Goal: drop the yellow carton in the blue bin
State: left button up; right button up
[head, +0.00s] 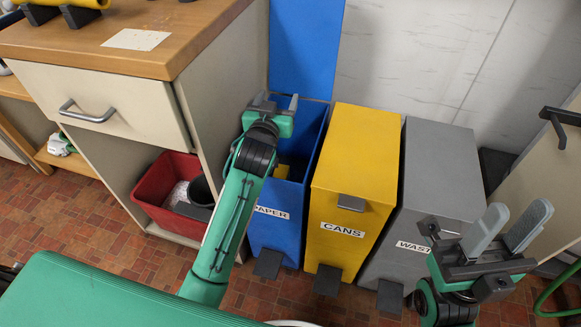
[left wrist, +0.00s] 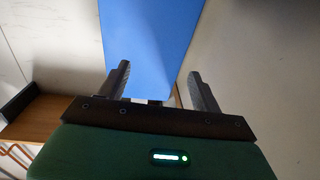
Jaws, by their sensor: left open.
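The blue bin (head: 313,145), labelled PAPER, stands open with its blue lid (head: 305,48) raised against the wall. A yellow piece (head: 282,171) shows inside the bin beside my left arm; it looks like the yellow carton, mostly hidden by my arm and the bin wall. My left gripper (head: 277,101) is above the bin opening, open. In the left wrist view its fingers (left wrist: 160,85) are apart with nothing between them, and the blue lid (left wrist: 150,45) lies beyond. My right gripper (head: 519,210) is open and empty at the right, in front of the grey bin.
A yellow CANS bin (head: 355,150) and a grey WASTE bin (head: 440,175) stand shut to the right of the blue bin. A wooden-topped cabinet (head: 120,100) is close on the left, with a red tub (head: 150,190) in its open shelf. Foot pedals stick out at the bins' fronts.

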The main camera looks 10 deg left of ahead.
pick_arm(q)
notch_tip(320, 180, up, 17)
jog(key=p, duration=0.5)
jog(key=shift+r, duration=0.15)
pick_arm(e)
jog(key=w+a+f+m+g+h, duration=0.1)
jog(key=w+a+f+g+h, duration=0.2)
jog(key=f+g, duration=0.3)
jog(key=w+a+f+m+g+h, duration=0.2)
jog(key=f+g, duration=0.4)
jog(key=f, duration=0.5)
jog(key=w+a+h, duration=0.1)
jog(key=w, duration=0.1)
jog(key=shift+w+a, duration=0.25)
jog(key=shift+w, duration=0.1)
jog(key=shift+f, duration=0.1)
